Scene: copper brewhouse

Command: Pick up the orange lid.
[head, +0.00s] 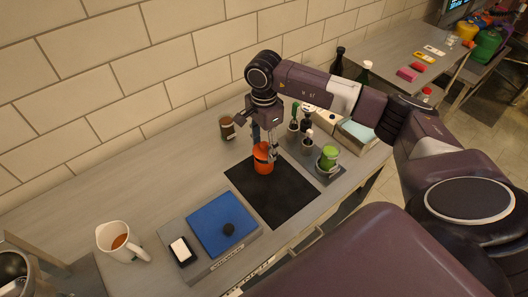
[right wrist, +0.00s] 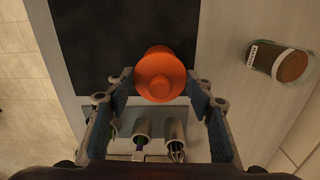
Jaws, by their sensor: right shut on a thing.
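The orange lid (right wrist: 160,77), round with a small knob, sits between the fingertips of my right gripper (right wrist: 160,88) in the right wrist view. The fingers close on it from both sides. In the head view the orange lid (head: 261,149) is at my right gripper (head: 264,147), partly hidden by the fingers, over the back edge of the black mat (head: 275,197). My left gripper is not in view.
A brown labelled cup (head: 227,128) stands behind left of the mat. A green-topped jar (head: 328,158) and holders with utensils (head: 307,142) stand to the right. The tiled wall (head: 110,75) bounds the back.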

